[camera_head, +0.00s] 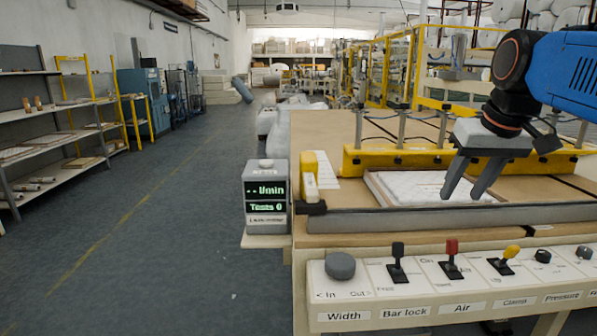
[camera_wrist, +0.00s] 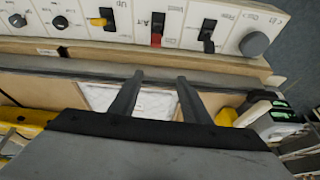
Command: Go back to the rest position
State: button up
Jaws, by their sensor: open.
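My gripper (camera_head: 464,190) is at the end of my blue arm, on the right of the head view. Its two dark fingers are apart with nothing between them. They hang over the white sheet in a shallow frame (camera_head: 415,186) on the workbench. In the wrist view my gripper (camera_wrist: 158,82) also shows open and empty, with the pale sheet (camera_wrist: 152,102) behind the fingers. I cannot tell the exact height of the fingertips above the sheet.
A control panel (camera_head: 455,287) with a knob and several levers lines the bench front. A grey bar (camera_head: 440,219) and a yellow beam (camera_head: 400,160) cross the bench. A display box (camera_head: 266,198) stands at its left corner. Shelves (camera_head: 50,140) stand far left; the floor between (camera_head: 150,220) is clear.

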jog(key=s+a+f, duration=0.2)
jog(key=s+f, duration=0.6)
jog(key=f, duration=0.4)
jog(key=s+a+f, duration=0.2)
jog(key=s+f, duration=0.5)
jog(key=f, duration=0.6)
jog(key=shift+s, duration=0.4)
jog(key=shift+s+r, duration=0.1)
jog(key=shift+s, duration=0.05)
